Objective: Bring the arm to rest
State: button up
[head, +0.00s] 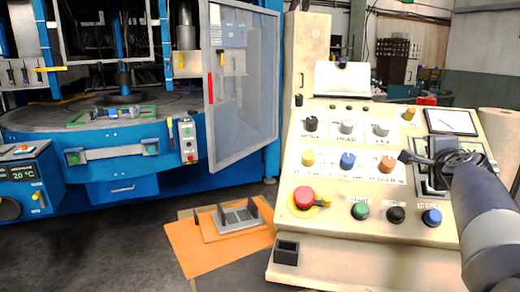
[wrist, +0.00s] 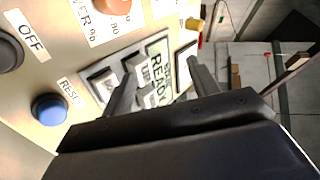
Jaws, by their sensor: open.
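My gripper (head: 428,160) is at the right of the cream control panel (head: 330,225) in the head view, in front of a framed part of the panel. In the wrist view my gripper (wrist: 160,85) has its two dark fingers apart with nothing held between them. Behind the fingers is a panel part with light keys and a label (wrist: 152,75) reading READY. I cannot tell whether the fingertips touch the panel. My grey arm comes in from the right edge of the head view.
The panel carries a red mushroom button (head: 304,197), a blue button (head: 432,217) and several knobs. A blue machine (head: 120,165) with an open clear door (head: 243,90) stands at the left. An orange board (head: 195,250) lies low between them. Grey floor is clear at lower left.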

jog(key=shift+s+d+r+n+h, duration=0.25)
jog(key=shift+d+r+n+h, duration=0.55)
jog(key=shift+n, duration=0.25)
jog(key=shift+s+d+r+n+h, duration=0.2)
jog(key=shift+d+r+n+h, duration=0.4)
jog(key=shift+d+n, duration=0.4)
jog(key=shift+a, duration=0.1)
jog(key=shift+f, duration=0.15)
